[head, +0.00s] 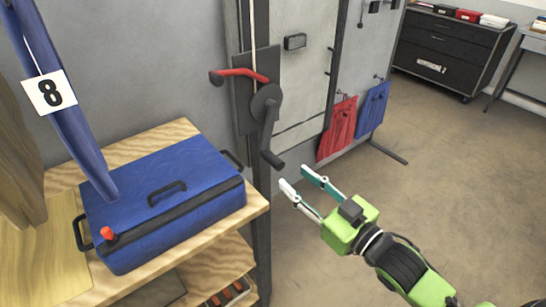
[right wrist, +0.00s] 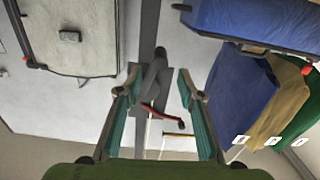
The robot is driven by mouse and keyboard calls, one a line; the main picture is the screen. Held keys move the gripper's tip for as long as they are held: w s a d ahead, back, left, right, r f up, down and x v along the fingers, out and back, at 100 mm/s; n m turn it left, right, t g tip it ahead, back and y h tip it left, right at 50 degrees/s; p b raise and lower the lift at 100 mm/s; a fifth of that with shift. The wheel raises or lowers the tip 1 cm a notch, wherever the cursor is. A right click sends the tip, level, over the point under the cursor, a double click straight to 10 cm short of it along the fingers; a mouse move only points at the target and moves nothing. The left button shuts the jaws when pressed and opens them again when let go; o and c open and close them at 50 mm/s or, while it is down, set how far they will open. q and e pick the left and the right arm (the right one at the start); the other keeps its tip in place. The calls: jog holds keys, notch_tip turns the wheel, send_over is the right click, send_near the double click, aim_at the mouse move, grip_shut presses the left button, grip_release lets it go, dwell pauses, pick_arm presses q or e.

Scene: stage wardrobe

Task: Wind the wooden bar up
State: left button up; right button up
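A winch (head: 266,102) with a dark crank is mounted on a dark upright post. Its crank grip (head: 272,159) hangs at the lower end of the crank arm. A red lever (head: 240,75) sticks out above, and a pale rope (head: 253,25) runs upward. My right gripper (head: 296,178) is open and empty, just right of and below the crank grip. In the right wrist view, the crank (right wrist: 157,80) and the red lever (right wrist: 162,115) show between the open fingers. My left gripper is not in view.
A blue case (head: 170,195) lies on a wooden shelf (head: 150,136) at left, below a hanging blue garment (head: 60,110) tagged 8. Red (head: 338,128) and blue (head: 372,107) bags hang behind the winch. A dark drawer cabinet (head: 445,50) stands far back. The floor at right is clear.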

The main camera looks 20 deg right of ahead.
aim_at(273, 160)
jog(key=p+x, duration=0.1)
jog(key=x, duration=0.8)
jog(key=shift+w+a, duration=0.15)
jog(key=shift+w, duration=0.15)
grip_shut()
